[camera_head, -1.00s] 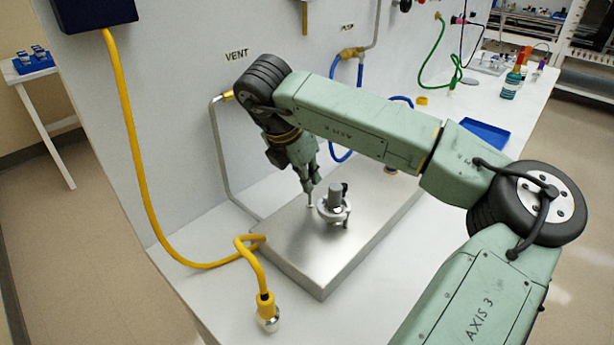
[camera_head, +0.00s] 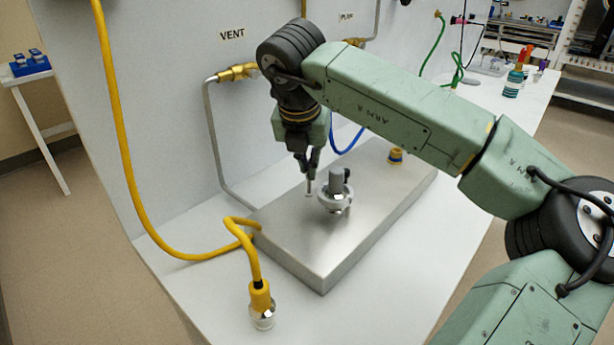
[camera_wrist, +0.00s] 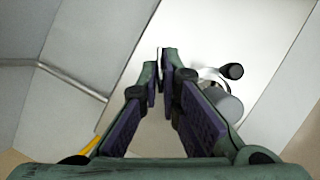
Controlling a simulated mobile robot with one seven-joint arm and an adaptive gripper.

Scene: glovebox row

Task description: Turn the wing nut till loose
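A steel plate (camera_head: 290,245) lies on the bench. On it stands a grey clamped fitting (camera_head: 338,198) with a round flange, an upright cylinder and a small black knob (camera_head: 347,174). It also shows in the wrist view (camera_wrist: 222,101), right of my fingers, with the black knob (camera_wrist: 232,71) beside it. I cannot clearly make out the wing nut. My gripper (camera_head: 309,182) points down just left of the fitting. In the wrist view, a narrow gap shows between its fingertips (camera_wrist: 160,65), and I see no wing nut between them. A small pale piece shows at the tips; I cannot tell what it is.
A yellow hose (camera_head: 127,150) runs down the left, its capped end (camera_head: 262,305) at the front of the bench. A grey pipe (camera_head: 213,140) under VENT stands behind the plate. A brass-coloured fitting with a blue ring (camera_head: 396,156) stands at the plate's far right.

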